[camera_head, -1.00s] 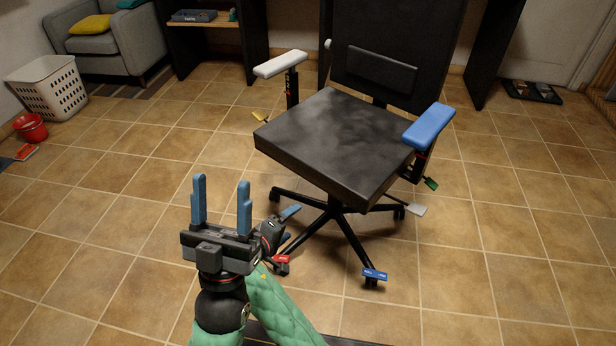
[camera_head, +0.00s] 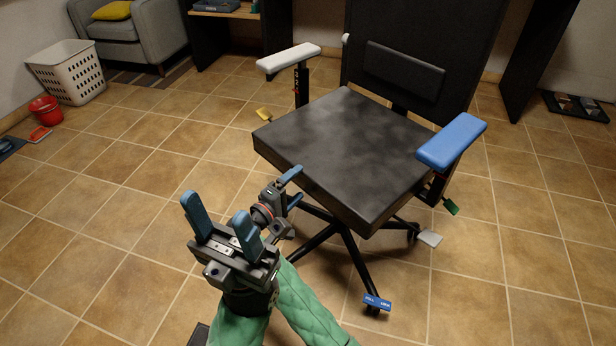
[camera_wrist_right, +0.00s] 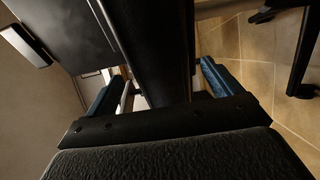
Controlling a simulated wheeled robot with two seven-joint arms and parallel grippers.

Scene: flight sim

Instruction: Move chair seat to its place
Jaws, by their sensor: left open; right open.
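The black, square chair seat (camera_head: 345,145) sits on the office chair's base in the head view, its front left edge facing me. My right gripper (camera_head: 292,189) is open at this edge, with one blue finger near the top rim and one lower. In the right wrist view my right gripper (camera_wrist_right: 161,75) has its open blue fingers on either side of a dark bar-like edge, apparently the seat (camera_wrist_right: 155,45); contact is unclear. My left gripper (camera_head: 217,214) is open and empty, left of the seat and nearer me.
A white armrest (camera_head: 289,57) and a blue armrest (camera_head: 451,141) flank the seat. The backrest (camera_head: 410,45) stands behind it. Coloured levers and a blue-labelled base leg (camera_head: 377,304) stick out below. Tiled floor is open at left.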

